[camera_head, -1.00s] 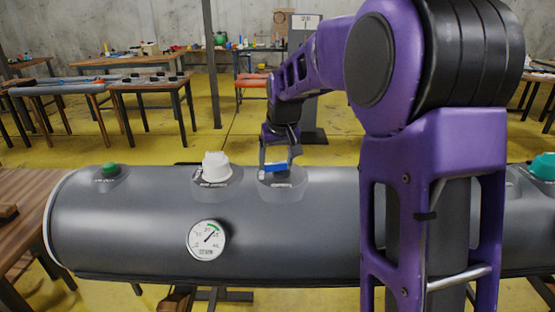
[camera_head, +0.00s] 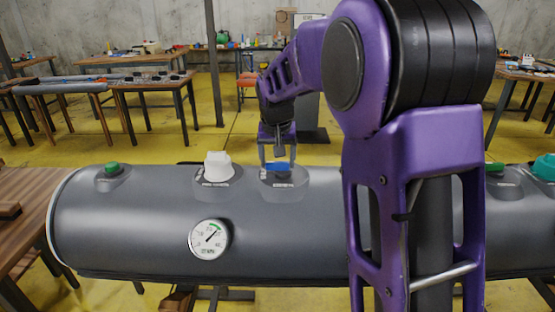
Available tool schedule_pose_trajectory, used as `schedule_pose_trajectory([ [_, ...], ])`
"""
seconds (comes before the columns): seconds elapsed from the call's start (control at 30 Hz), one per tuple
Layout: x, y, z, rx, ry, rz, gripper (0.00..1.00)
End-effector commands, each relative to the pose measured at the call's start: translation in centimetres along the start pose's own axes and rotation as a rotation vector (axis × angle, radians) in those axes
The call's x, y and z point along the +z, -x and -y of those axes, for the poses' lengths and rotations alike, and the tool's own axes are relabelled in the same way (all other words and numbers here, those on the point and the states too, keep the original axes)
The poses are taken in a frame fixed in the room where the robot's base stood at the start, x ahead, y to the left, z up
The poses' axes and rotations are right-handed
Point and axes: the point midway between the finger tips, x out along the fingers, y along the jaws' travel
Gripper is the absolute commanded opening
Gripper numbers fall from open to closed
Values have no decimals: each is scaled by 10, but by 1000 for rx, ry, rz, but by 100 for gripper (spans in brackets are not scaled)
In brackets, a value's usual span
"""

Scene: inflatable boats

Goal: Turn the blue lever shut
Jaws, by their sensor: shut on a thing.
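The grey tube (camera_head: 130,235) bears a white cap (camera_head: 217,166), a green cap (camera_head: 111,170), a teal cap (camera_head: 545,167) and a round gauge (camera_head: 209,239). A wooden table (camera_head: 25,205) stands close at left. My purple arm hides part of the tube.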

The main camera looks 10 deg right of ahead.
Motion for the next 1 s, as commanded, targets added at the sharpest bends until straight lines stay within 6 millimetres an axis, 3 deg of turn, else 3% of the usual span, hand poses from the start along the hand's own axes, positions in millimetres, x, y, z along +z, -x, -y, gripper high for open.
schedule_pose_trajectory([
  [0.03,0,0,0,-1,-4,0,22],
  [0.07,0,0,0,-1,-4,0,81],
  [0.17,0,0,0,-1,-3,0,99],
  [0.43,0,2,0,-1,-1,0,100],
  [0.57,-1,13,0,-1,-1,-2,100],
  [1.0,-2,116,0,-3,-1,-4,100],
])
